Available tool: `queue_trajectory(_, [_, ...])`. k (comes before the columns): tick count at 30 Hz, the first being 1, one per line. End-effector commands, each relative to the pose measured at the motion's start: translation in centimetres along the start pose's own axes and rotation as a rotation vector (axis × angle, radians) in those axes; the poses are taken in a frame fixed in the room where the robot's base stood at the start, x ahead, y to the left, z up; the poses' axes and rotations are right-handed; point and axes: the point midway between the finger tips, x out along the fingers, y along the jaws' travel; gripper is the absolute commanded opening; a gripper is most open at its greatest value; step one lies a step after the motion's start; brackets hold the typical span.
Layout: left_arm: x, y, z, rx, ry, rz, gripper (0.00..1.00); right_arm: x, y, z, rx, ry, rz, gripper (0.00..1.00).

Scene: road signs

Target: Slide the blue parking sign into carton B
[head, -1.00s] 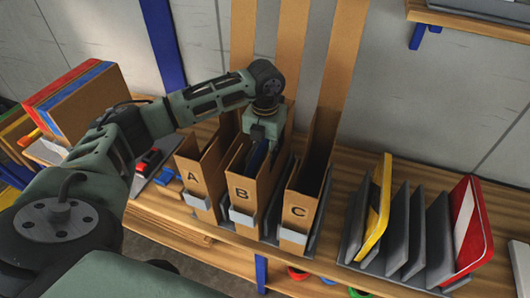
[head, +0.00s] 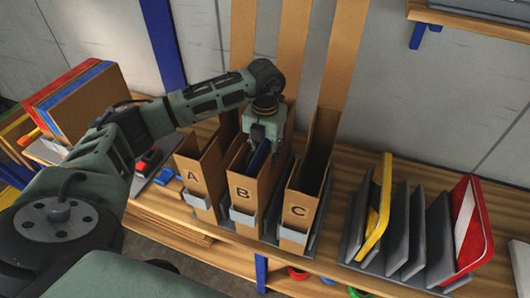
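Carton B (head: 242,193) is a narrow, tall brown carton, open at the top, standing between carton A (head: 193,177) and carton C (head: 297,211) on the wooden bench. The blue parking sign (head: 259,158) shows only as a blue edge inside the mouth of carton B; most of it is hidden by the carton walls. My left gripper (head: 263,143) points down right at the top of carton B, at the sign's upper edge. Its fingertips are hidden, so I cannot see whether they grip the sign. My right gripper is not in view.
A grey slotted rack (head: 408,232) to the right holds a yellow sign (head: 378,215) and a red-and-white sign (head: 472,232). Red, blue and brown boards (head: 84,97) stand at the left. The wall is close behind the cartons.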

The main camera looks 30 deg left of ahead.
Motion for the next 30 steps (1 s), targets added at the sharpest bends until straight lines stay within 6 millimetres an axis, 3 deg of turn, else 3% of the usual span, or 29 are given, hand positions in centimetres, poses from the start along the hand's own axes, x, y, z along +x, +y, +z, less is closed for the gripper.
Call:
queue_trajectory(15, [-9.9, 0.0, 0.1, 0.000, -0.009, -0.003, 0.39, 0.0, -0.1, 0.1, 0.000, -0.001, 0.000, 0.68])
queue_trajectory(21, [-11.7, 0.0, 0.1, -0.001, -0.006, -0.003, 0.39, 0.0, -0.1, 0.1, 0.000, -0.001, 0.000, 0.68])
queue_trajectory(30, [-11.9, 0.0, 0.1, -0.001, -0.005, -0.003, 0.39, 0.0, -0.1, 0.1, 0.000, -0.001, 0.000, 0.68])
